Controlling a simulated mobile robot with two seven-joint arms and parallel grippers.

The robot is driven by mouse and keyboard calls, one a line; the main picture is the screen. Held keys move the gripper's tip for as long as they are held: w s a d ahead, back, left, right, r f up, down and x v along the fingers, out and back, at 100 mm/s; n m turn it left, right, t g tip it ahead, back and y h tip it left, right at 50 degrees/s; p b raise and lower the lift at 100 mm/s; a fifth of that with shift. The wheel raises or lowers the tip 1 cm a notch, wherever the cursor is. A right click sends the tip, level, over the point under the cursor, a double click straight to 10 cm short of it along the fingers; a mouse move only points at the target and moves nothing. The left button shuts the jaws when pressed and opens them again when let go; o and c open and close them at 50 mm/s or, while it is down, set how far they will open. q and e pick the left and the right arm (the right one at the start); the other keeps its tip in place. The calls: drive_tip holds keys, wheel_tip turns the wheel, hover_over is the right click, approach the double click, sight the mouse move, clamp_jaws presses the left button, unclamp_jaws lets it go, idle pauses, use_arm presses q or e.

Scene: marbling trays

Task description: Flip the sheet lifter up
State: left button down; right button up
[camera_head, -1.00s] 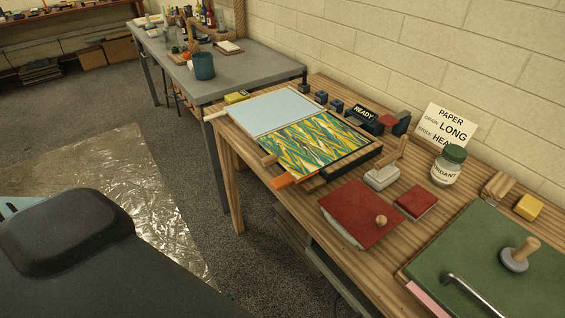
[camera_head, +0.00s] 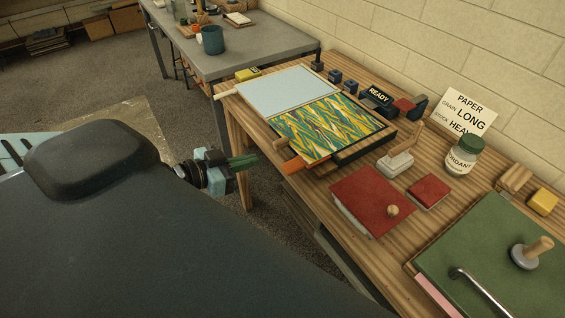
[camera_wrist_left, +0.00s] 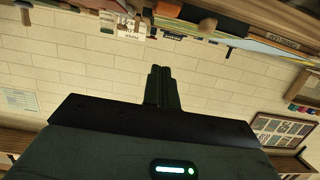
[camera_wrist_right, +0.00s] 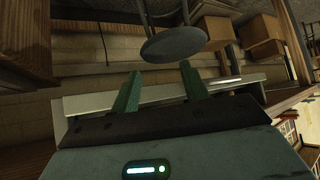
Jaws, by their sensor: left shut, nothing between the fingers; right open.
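A tray with a dark rim (camera_head: 368,147) lies on the wooden bench, with a yellow, green and white marbled surface (camera_head: 325,128) inside. A flat pale blue panel (camera_head: 288,91) lies against its far-left side, with a light rod end (camera_head: 224,91) sticking out. An orange tab (camera_head: 292,166) projects from the tray's front edge. I cannot tell for sure which part is the sheet lifter. My left gripper (camera_head: 255,159) is shut and empty, left of the orange tab and apart from it; its closed fingers also show in the left wrist view (camera_wrist_left: 160,70). My right gripper (camera_wrist_right: 160,70) is open and empty.
A red board (camera_head: 370,195) with a knob, a small red block (camera_head: 429,192), a lidded jar (camera_head: 461,157) and a green board (camera_head: 470,245) stand nearer on the bench. A READY block (camera_head: 377,96) stands behind the tray.

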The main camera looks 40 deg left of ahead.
use_arm(q)
drive_tip(key=shift+w, duration=0.1)
drive_tip(key=w+d+f+p, duration=0.1)
drive_tip(key=w+d+f, duration=0.2)
drive_tip(key=w+f, duration=0.3)
drive_tip(key=shift+a+x, duration=0.25)
drive_tip(key=shift+x, duration=1.2)
use_arm(e)
drive_tip(key=shift+w+d+r, duration=0.15)
drive_tip(key=shift+w+r, duration=0.65)
use_arm(q)
drive_tip(key=shift+w+r, duration=0.1)
drive_tip(key=shift+w, duration=0.05)
